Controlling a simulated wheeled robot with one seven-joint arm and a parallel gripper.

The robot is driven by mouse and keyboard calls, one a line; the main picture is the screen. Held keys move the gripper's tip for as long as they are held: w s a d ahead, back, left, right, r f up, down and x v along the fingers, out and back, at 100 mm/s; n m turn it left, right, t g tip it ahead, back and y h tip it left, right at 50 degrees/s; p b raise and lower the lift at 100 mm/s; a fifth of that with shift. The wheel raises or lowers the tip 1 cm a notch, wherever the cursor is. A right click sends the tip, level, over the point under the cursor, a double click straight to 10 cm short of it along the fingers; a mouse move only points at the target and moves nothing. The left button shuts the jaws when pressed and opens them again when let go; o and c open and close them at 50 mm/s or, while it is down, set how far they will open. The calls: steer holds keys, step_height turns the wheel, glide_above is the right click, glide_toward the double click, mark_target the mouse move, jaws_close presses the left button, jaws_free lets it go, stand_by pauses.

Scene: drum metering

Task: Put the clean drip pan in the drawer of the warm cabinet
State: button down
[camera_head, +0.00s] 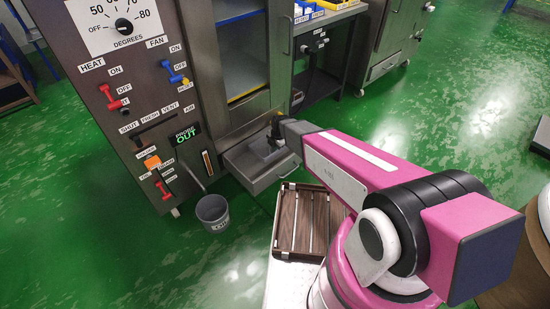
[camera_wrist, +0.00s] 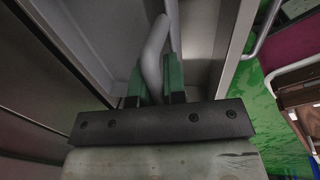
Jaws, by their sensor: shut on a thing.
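The drawer (camera_head: 262,180) at the foot of the warm cabinet (camera_head: 196,60) is pulled open. My gripper (camera_head: 275,138) reaches down into the drawer opening, near its back. In the wrist view my gripper's green fingers (camera_wrist: 154,88) are shut on a light grey curved bar, which looks like the handle of the drip pan (camera_wrist: 153,50). Grey surfaces lie around and beyond it, and I cannot tell pan from drawer walls there. Whether the pan rests on the drawer floor is hidden. The drawer (camera_wrist: 236,45) shows at the right of the wrist view.
A grey bucket (camera_head: 213,212) stands on the floor left of the drawer. A brown slatted crate (camera_head: 285,222) sits right of the drawer, below my arm. The cabinet's glass door (camera_head: 240,50) is above. A dark bench (camera_head: 322,85) stands behind. Green floor is clear at left.

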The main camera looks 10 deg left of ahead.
mark_target(276, 154)
steer(key=x, duration=0.2)
steer(key=d+x, duration=0.1)
steer(key=x, duration=0.2)
steer(key=s+x, duration=0.1)
steer(key=x, duration=0.2)
steer(key=shift+d+f, duration=0.1)
steer(key=shift+f, duration=0.2)
steer(key=c, duration=1.2)
jaws_free()
steer(key=shift+r, duration=0.15)
steer(key=v, duration=1.2)
steer(key=s+d+r+m, duration=0.3)
steer(key=d+r+m, duration=0.3)
steer(key=d+m, duration=0.3)
steer(key=s+d+r+m+g+h, duration=0.1)
steer(key=s+d+r+m, duration=0.3)
steer(key=d+m, duration=0.5)
steer(key=s+d+r+m, duration=0.4)
steer(key=d+r+m, duration=0.4)
steer(key=d+m, duration=0.2)
steer(key=shift+s+d+r+g+h, duration=0.2)
steer(key=shift+d+r+g+h, duration=0.1)
steer(key=shift+d+r+h, duration=0.15)
